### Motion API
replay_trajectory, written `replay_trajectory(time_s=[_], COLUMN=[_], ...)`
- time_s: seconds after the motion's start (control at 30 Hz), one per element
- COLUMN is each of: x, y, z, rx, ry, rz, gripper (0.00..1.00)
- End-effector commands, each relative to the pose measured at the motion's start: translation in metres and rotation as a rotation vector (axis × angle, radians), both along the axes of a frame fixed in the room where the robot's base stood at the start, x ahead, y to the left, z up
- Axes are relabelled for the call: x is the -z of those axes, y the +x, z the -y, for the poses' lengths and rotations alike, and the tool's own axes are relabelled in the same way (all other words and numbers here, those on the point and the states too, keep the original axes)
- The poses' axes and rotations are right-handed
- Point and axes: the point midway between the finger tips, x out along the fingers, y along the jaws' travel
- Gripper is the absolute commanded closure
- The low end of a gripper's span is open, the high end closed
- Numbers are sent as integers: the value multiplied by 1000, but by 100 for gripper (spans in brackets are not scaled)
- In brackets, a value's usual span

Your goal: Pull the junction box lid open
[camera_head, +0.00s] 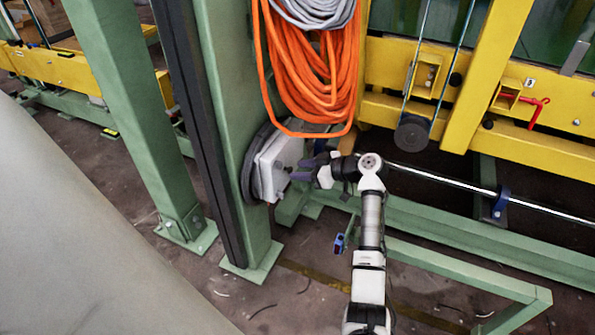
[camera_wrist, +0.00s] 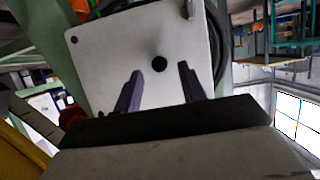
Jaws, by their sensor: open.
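The junction box (camera_head: 273,168) is a light grey box fixed to the side of a green post, with a dark round ring behind it. Its pale lid (camera_wrist: 112,55) fills the upper middle of the wrist view and looks shut. A dark round knob (camera_wrist: 159,64) sits near the middle of the lid. My gripper (camera_wrist: 160,82) is open, with its two dark fingers pointing at the lid, one on each side below the knob. In the head view my gripper (camera_head: 300,170) is just right of the box; contact cannot be told.
A coil of orange cable (camera_head: 310,75) hangs on the post just above the box. The green post (camera_head: 228,110) stands behind the box. Yellow beams (camera_head: 530,105) and a green lower rail (camera_head: 450,225) lie to the right. A metal rod (camera_head: 440,178) runs behind my arm.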

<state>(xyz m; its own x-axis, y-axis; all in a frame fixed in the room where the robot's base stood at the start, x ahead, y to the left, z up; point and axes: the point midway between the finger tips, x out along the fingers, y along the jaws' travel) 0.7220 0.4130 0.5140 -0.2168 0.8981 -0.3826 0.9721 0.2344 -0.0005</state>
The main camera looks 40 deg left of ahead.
Motion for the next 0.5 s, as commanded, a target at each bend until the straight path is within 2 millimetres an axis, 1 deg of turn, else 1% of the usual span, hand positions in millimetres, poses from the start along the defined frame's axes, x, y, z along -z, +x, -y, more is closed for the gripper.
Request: replay_trajectory(time_s=[0.03, 0.2, 0.47, 0.5], x=[3, 7, 7, 7], y=[-2, -3, -4, -4], z=[-6, -15, -17, -17], rx=[-1, 1, 1, 1], ry=[0, 0, 0, 0], rz=[1, 0, 0, 0], gripper=[59, 59, 59, 61])
